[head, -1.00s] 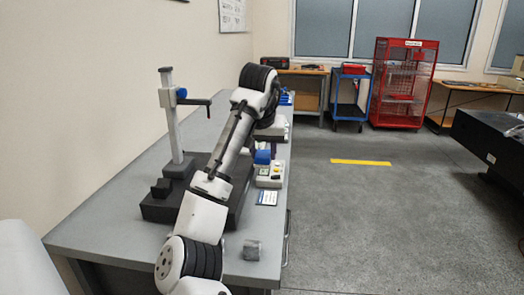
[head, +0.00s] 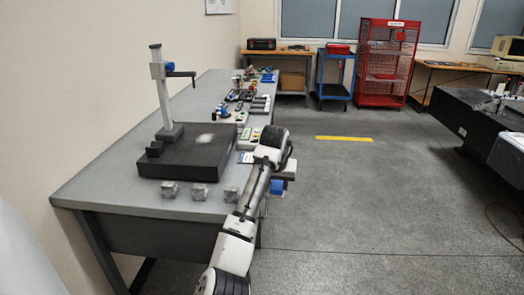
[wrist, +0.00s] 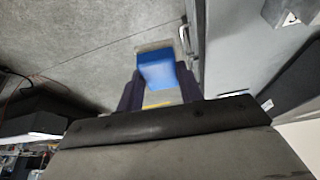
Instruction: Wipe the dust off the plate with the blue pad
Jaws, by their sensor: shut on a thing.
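The plate (head: 185,160) is a thick black slab lying on the grey bench in the head view. A pale, blurred dust patch (head: 205,139) shows on its top, toward the back right. The blue pad (wrist: 157,65) is a small block between the two dark purple fingers of my gripper (wrist: 159,80) in the wrist view. My gripper is shut on it. In the head view the blue pad (head: 277,187) shows to the right of the bench, over the floor, apart from the plate. My arm partly hides the gripper there.
A stand with an upright post (head: 160,90) rises at the plate's back left, with a dark block (head: 155,149) beside it. Several small grey blocks (head: 199,192) sit along the bench's front edge. Small instruments (head: 240,95) fill the bench beyond.

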